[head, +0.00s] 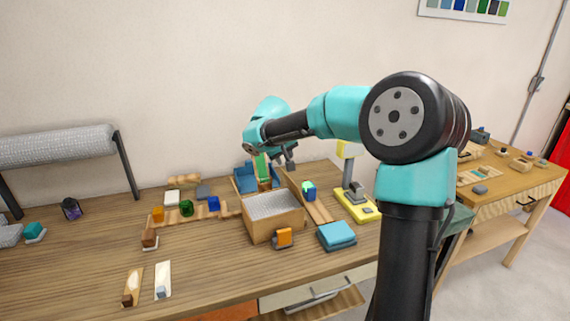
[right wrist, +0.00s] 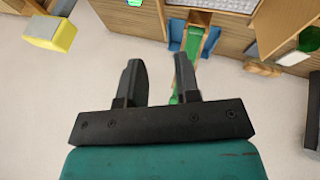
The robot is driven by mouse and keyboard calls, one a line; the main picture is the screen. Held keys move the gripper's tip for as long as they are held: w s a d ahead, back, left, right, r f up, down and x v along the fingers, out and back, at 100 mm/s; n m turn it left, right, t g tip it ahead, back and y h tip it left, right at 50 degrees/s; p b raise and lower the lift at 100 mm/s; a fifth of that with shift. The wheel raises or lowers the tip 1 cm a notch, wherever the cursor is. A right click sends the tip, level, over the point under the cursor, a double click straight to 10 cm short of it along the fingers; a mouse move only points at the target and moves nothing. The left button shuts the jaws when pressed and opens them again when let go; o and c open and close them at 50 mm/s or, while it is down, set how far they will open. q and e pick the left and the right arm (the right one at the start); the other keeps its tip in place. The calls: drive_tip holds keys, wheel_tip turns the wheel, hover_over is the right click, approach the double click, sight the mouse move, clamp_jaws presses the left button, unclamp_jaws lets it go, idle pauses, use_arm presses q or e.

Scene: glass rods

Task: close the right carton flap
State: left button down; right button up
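The open-topped carton (head: 262,228) stands on the table, with grey bubbled material inside. Its right flap (head: 318,211) appears folded outward, as a tan panel sloping away to the right. My right gripper (head: 287,157) is in the air above and behind the carton, near its back right corner. In the right wrist view the gripper (right wrist: 160,78) has its fingers apart with nothing held between them. The carton's bubbled filling (right wrist: 225,4) shows at the top edge of that view. My left gripper is not in view.
A blue holder with a green piece (head: 244,180) stands behind the carton. A blue, green and white block (head: 308,188) is by the flap. A yellow device (head: 358,207) and teal stack (head: 337,235) stand to the right. An orange block (head: 284,236) is in front.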

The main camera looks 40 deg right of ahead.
drive_tip(key=shift+s+a+r, duration=0.1)
drive_tip(key=shift+a+r, duration=0.1)
drive_tip(key=shift+r, duration=0.15)
drive_tip(key=shift+c, duration=0.3)
drive_tip(key=shift+d, duration=0.15)
drive_tip(key=shift+c, duration=0.7)
drive_tip(key=shift+s+d+f, duration=0.1)
drive_tip(key=shift+d, duration=0.25)
drive_tip(key=shift+c, duration=0.8)
drive_tip(key=d+y, duration=0.1)
drive_tip(key=d, duration=0.1)
drive_tip(key=s+d+f+y, duration=0.1)
drive_tip(key=d, duration=0.2)
drive_tip(key=s+d+f+m+g+y, duration=0.1)
drive_tip(key=d, duration=0.2)
drive_tip(key=shift+s+y, duration=0.15)
drive_tip(key=shift+y, duration=0.25)
clamp_jaws()
drive_tip(key=shift+d+r+n+t+y, duration=0.15)
drive_tip(key=shift+d+r+t+y, duration=0.25)
drive_tip(key=shift+d+y, duration=0.45)
drive_tip(key=shift+d+r+n+t+y, duration=0.2)
drive_tip(key=shift+d+t+y, duration=0.4)
drive_tip(key=shift+d, duration=0.45)
drive_tip(key=shift+d+r+n+t+y, duration=0.2)
drive_tip(key=shift+d+t+y, duration=0.3)
drive_tip(key=shift+d+y, duration=0.35)
drive_tip(key=shift+d, duration=0.1)
